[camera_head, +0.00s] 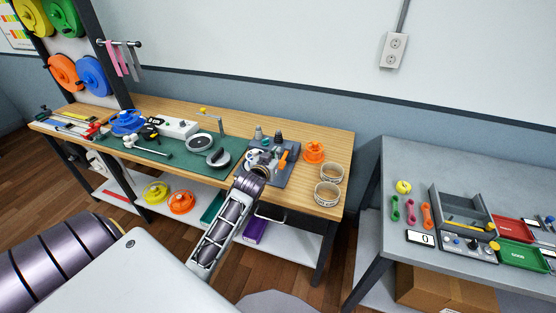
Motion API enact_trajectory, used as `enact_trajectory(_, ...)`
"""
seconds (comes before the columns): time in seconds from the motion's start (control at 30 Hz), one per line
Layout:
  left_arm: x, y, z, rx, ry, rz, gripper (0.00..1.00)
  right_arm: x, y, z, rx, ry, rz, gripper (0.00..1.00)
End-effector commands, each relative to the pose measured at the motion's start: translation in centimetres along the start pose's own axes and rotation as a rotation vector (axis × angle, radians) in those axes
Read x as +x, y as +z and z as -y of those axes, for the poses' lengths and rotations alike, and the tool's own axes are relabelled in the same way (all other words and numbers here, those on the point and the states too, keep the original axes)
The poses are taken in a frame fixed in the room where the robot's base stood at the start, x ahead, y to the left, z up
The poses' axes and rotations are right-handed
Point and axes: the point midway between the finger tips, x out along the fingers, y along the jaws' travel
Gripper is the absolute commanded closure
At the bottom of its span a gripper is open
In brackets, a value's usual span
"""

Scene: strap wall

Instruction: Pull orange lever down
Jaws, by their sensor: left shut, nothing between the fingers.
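The orange lever (284,158) stands up at a slant on a grey bench device (284,175) near the right end of the wooden workbench. The device also carries dark and grey knobs. My left gripper (262,167) is at the left front of the device, with my forearm reaching up to it from below. It is small here and its fingers are partly hidden by my own wrist. It is shut and empty, to the left of the lever and apart from it. My right gripper is not in view.
An orange spool (314,152) and two pale rings (328,194) sit right of the device. A round grey gauge (219,158) and a lamp-like post lie left on the green mat (180,165). A grey table (400,160) with trays stands at the right.

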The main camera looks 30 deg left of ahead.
Motion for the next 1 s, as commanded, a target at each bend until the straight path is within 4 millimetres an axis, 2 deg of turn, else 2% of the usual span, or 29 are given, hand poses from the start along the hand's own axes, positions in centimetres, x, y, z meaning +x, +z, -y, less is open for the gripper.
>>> enact_trajectory(0.37,3.4,-0.1,0.0,0.0,0.0,0.0,1.0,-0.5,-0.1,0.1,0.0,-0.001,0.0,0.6)
enact_trajectory(0.5,3.6,2.0,0.0,-0.002,0.0,0.005,1.0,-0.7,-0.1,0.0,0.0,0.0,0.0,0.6)
enact_trajectory(0.63,3.9,3.1,0.0,0.0,0.0,0.003,1.0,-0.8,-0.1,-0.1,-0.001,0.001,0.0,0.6)
enact_trajectory(1.0,4.1,3.9,0.0,-0.001,0.0,0.001,1.0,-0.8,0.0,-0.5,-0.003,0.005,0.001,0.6)
